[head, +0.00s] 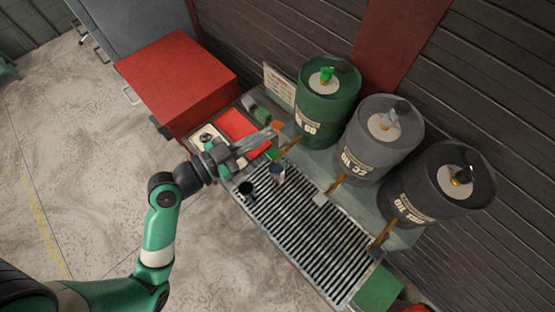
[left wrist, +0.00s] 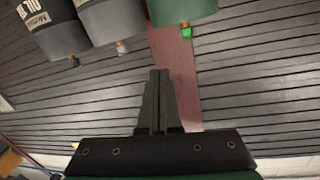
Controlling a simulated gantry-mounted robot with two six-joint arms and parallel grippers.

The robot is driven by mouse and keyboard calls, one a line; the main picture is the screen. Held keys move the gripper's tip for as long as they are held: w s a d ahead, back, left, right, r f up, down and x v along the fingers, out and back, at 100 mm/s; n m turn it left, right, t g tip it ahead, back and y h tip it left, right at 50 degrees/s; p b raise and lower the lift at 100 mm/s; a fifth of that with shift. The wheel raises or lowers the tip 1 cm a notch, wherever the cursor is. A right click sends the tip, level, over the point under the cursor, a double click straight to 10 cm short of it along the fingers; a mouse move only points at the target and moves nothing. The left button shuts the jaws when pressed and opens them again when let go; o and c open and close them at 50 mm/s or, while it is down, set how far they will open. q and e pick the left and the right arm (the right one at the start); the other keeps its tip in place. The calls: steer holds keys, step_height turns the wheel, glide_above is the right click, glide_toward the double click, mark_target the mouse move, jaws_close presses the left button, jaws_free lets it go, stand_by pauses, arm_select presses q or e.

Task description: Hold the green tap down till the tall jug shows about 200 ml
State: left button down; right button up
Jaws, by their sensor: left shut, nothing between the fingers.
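The green drum (head: 315,125) stands at the back, with a brass spout and a green tap (head: 272,154) over the grate. The green tap also shows in the left wrist view (left wrist: 186,32). A small pale vessel with a dark top (head: 277,174), perhaps the tall jug, stands on the grate close to the tap; its level is too small to read. My left gripper (head: 270,136) is shut and empty, beside the tap in the head view; I cannot tell whether they touch. In the left wrist view its fingers (left wrist: 160,75) are together. My right gripper is not in view.
A red cabinet (head: 175,80) and a red tray (head: 240,130) lie to the left. The grate's front is clear.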

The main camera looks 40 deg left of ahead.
arm_select(q)
steer(key=s+a+f+n+g+y+b, duration=0.1)
steer(key=s+f+n, duration=0.1)
steer(key=f, duration=0.4)
steer(key=s+a+f+n+y+b, duration=0.1)
steer(key=s+a+f, duration=0.1)
steer(key=s+f, duration=0.2)
step_height(320, 180, down, 3)
steer(key=shift+a+n+g+y+b, duration=0.3)
steer(key=shift+n+g+y+b, duration=0.05)
steer(key=shift+n+g+y, duration=0.05)
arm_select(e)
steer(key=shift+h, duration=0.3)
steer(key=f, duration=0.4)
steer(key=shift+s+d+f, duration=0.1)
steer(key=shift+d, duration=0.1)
arm_select(q)
steer(key=p, duration=0.1)
glide_toward(279, 150)
steer(key=w+r, duration=0.5)
step_height(279, 150, down, 5)
steer(key=shift+d+r+b, duration=0.1)
steer(key=shift+r+b, duration=0.1)
steer(key=shift+b, duration=0.25)
